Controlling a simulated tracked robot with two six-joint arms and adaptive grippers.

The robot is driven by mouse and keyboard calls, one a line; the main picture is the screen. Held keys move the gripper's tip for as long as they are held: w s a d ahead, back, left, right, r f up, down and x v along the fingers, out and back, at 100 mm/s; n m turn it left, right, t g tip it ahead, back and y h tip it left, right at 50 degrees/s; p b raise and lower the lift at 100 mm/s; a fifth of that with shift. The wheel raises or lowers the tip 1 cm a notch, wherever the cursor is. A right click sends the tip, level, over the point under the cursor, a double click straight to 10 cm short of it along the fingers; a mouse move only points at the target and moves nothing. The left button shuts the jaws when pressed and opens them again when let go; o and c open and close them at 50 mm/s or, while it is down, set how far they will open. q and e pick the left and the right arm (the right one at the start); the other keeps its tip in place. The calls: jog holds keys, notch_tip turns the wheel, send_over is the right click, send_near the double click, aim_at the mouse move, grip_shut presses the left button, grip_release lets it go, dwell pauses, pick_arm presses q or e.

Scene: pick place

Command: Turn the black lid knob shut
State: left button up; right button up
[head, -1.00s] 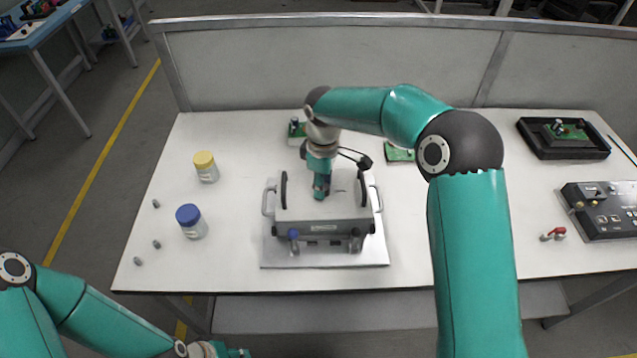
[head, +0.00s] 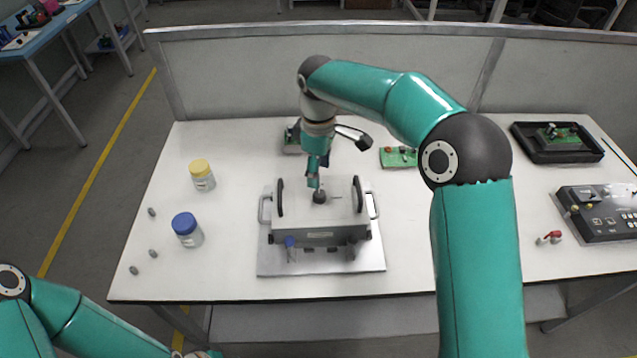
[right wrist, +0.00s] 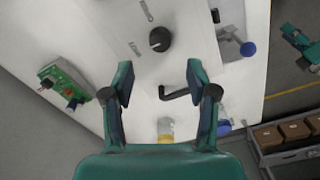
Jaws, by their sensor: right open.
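The black lid knob (head: 319,197) sits on the middle of the white lid (head: 338,205) of a grey box (head: 318,238). It also shows in the right wrist view (right wrist: 160,39), beyond the fingertips, with a marked line on the lid near it. My right gripper (head: 314,180) is just above the knob, pointing down. In the right wrist view, my right gripper (right wrist: 160,82) is open, its fingers wide apart with nothing held between them. My left gripper (head: 205,354) is barely visible at the bottom edge, mostly cut off.
Black handles (head: 280,197) stand at both sides of the lid. The box rests on a metal plate (head: 320,263). A yellow-capped jar (head: 202,176) and a blue-capped jar (head: 187,230) stand left. A green board (head: 398,157) lies behind. A control panel (head: 603,210) is at right.

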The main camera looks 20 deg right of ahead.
jog(key=shift+r, duration=2.25)
